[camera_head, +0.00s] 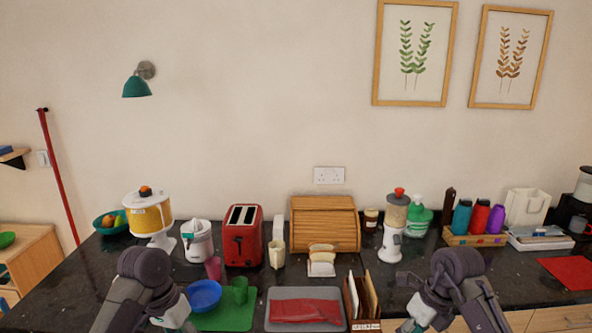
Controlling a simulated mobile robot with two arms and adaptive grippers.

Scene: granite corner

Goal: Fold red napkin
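A red napkin (306,311) lies on a grey tray (277,297) at the front middle of the counter. It looks flat, with a crease or layer edge along it. My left gripper (172,316) is left of the tray, at the front of the counter, with a green mat between them. My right gripper (418,318) is right of the tray, past a wooden rack. Both grippers are apart from the napkin. Their fingertips are small and partly hidden, so I cannot tell whether they are open.
A blue bowl (204,295) and green cup (240,290) stand by the green mat (225,318). The wooden rack (362,297) stands against the tray's right side. A red toaster (243,236) and bread box (325,224) are behind. A flat red sheet (569,271) lies far right.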

